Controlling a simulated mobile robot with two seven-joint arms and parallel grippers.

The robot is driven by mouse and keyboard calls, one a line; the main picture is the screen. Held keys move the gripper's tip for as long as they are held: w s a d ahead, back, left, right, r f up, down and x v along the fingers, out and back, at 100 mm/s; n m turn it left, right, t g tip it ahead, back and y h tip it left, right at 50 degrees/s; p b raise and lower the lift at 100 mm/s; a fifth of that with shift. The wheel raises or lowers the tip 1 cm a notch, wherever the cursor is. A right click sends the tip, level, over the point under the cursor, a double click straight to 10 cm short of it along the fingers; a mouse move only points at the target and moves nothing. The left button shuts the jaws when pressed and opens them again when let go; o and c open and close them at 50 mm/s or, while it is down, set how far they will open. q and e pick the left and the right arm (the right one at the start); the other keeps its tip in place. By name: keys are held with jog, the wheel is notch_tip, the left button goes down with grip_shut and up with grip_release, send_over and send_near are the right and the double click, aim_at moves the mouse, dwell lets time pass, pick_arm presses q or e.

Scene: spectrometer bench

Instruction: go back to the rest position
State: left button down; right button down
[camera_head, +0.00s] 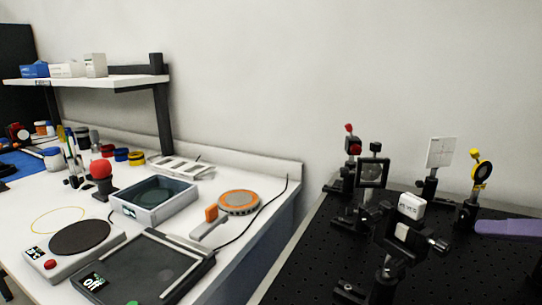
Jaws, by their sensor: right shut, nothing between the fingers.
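My right gripper (482,226) shows only as a purple, tapered shape coming in from the right edge, over the back right of the black optical breadboard (470,270). Its fingers are shut and hold nothing. Its tip appears close to the post with a yellow-rimmed round optic (481,173); I cannot tell whether they touch. The rest of the right arm is outside the picture. My left gripper is not in view.
Several optic mounts stand on the breadboard, including a white square card (441,152) and a front mount with a white block (411,206). A white bench (215,178) at left holds a grey tray (153,203), a stirrer (78,240) and a shelf (100,82).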

jog(key=s+f+n+g, duration=0.1)
jog(key=s+f+n, duration=0.1)
jog(key=s, duration=0.1)
jog(key=s+a+f+n+g+h, duration=0.1)
jog(key=s+f+g, duration=0.1)
jog(key=s+f, duration=0.1)
jog(key=s+f+n+g+h, duration=0.1)
jog(key=s+f+n, duration=0.1)
jog(key=shift+s+a+f+n+g, duration=0.3)
jog(key=shift+s+f, duration=0.1)
jog(key=s+d+f+n+g+h, duration=0.2)
jog(key=s+n+g+h, duration=0.15)
jog(key=s, duration=0.55)
jog(key=a+m+y, duration=0.3)
jog(key=a, duration=0.7)
notch_tip(320, 180, up, 42)
jog(key=p, duration=4.3)
jog(key=shift+s, duration=0.45)
jog(key=shift+d, duration=0.1)
